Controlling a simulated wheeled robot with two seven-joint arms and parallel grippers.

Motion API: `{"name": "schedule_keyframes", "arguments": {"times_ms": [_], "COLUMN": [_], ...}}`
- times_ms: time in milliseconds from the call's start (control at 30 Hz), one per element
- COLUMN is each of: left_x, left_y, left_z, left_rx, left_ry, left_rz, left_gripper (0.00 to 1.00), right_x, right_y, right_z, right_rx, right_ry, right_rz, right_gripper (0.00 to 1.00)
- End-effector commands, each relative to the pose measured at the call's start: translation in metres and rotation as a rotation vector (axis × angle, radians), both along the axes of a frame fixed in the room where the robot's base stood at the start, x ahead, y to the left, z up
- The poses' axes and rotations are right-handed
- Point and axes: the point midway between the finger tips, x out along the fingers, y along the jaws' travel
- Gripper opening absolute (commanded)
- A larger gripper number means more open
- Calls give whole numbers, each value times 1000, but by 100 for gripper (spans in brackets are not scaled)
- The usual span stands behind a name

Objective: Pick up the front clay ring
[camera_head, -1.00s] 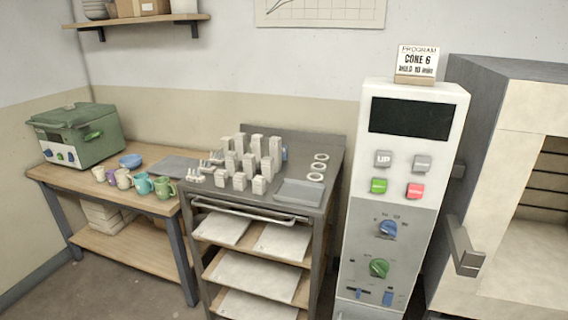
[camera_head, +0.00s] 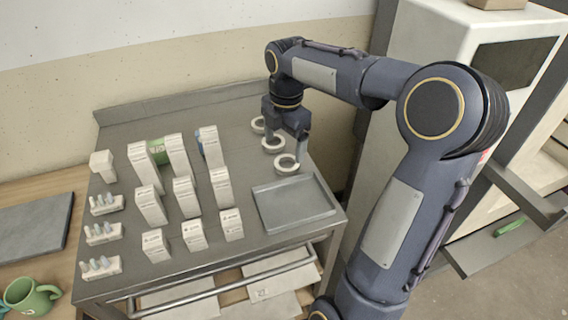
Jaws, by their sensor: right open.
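Three white clay rings lie in a row on the grey metal worktop. The front clay ring (camera_head: 287,168) is nearest, the middle ring (camera_head: 272,145) lies behind it, and the back ring (camera_head: 258,125) is farthest and partly hidden by my gripper. My right gripper (camera_head: 285,143) points down over the row with its jaws open and empty. One finger comes down just behind the front ring; whether it touches the ring I cannot tell. My left gripper is not in view.
A shallow grey tray (camera_head: 293,205) sits just in front of the rings. Several white blocks (camera_head: 183,195) stand upright to the left, with small holders of pegs (camera_head: 101,266) beyond them. A green mug (camera_head: 30,297) stands on the wooden table at lower left.

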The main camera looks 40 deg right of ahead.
Motion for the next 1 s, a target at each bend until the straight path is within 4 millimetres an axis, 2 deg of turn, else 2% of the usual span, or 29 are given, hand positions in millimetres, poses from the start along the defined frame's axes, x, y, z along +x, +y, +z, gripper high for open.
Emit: {"name": "schedule_keyframes", "arguments": {"times_ms": [100,200,467,700,833,1000], "left_x": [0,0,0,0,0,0], "left_y": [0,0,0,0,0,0], "left_z": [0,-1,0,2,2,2], "left_rx": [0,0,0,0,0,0], "left_ry": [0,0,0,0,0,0], "left_rz": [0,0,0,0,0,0], "left_gripper": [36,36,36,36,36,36], "right_x": [16,20,20,20,21,21], "right_y": [-14,-18,-21,-25,-25,-25], "right_z": [-9,-17,-45,-81,-89,-90], "right_rx": [-12,-15,-15,-13,-15,-16], "right_ry": [33,46,47,48,44,42], "right_rz": [135,184,192,192,190,190], "right_gripper": [86,86,86,86,86,86]}}
